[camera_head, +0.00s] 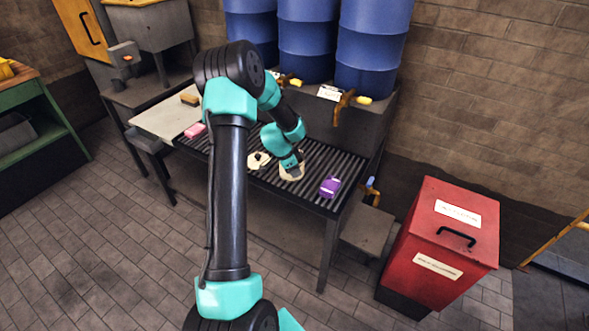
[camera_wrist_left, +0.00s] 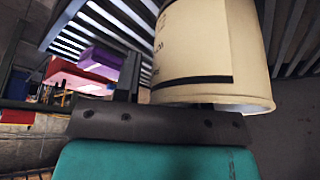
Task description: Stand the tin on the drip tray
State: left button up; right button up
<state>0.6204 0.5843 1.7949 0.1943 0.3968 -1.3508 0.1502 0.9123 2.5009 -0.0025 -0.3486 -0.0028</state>
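The tin (camera_wrist_left: 205,45) is cream with a dark-lined label and fills the upper middle of the left wrist view, close to the camera. In the head view only a pale part of it (camera_head: 287,176) shows below my left gripper (camera_head: 295,169). The gripper is low over the dark slatted drip tray (camera_head: 318,160). One finger shows just left of the tin in the wrist view; the other is hidden, so I cannot tell whether the tin is gripped. Whether it touches the slats is also unclear. My right gripper is not in view.
A purple block (camera_head: 330,187) lies on the slats right of the gripper. A cream round item with dark marks (camera_head: 258,160) lies left of it. A pink block (camera_head: 194,131) is farther left. Blue barrels (camera_head: 308,40) stand behind; a red bin (camera_head: 440,235) stands right.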

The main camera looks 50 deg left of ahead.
pick_arm(q)
jog(key=v, duration=1.2)
jog(key=shift+s, duration=0.1)
dwell(0.4)
